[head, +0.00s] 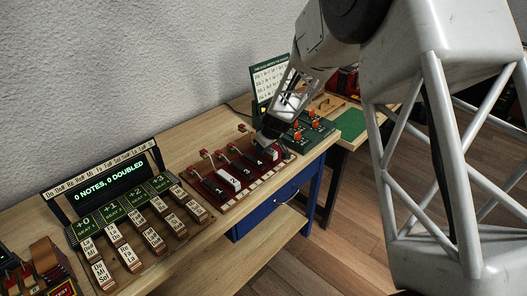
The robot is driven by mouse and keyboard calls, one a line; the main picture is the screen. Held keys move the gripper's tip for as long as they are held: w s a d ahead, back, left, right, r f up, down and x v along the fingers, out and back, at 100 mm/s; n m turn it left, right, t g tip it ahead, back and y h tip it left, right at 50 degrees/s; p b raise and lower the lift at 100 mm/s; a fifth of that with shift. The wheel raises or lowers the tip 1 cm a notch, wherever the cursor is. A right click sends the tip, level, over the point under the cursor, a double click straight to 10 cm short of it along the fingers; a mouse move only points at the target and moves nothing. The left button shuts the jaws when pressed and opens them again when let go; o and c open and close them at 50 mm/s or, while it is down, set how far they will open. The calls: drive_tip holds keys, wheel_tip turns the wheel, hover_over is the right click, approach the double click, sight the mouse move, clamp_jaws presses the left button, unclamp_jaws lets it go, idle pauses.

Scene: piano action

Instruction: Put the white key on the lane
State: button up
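A dark red board (237,205) with numbered black lanes (246,169) lies on the wooden bench. White key-like blocks show on it, one (228,175) between the left lanes and one (269,152) near the right end. I cannot tell which is the task's white key. My gripper (270,132) reaches down from the upper right to the back right part of the board, close to the right white block. Its fingertips are dark and small here, so contact, opening and anything held cannot be made out.
A display (111,182) reading "0 NOTES, 0 DOUBLED" stands left, with several labelled blocks (153,241) before it. A green board with orange parts (314,122) and an upright card (268,80) are at the back right. The bench's front edge is close to the red board.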

drive_tip(key=shift+f, duration=0.8)
drive_tip(key=shift+f, duration=0.1)
drive_tip(key=o, duration=1)
drive_tip(key=shift+c, duration=0.2)
drive_tip(key=v, duration=1)
drive_tip(key=shift+r, duration=0.25)
drive_tip(key=shift+v, duration=0.85)
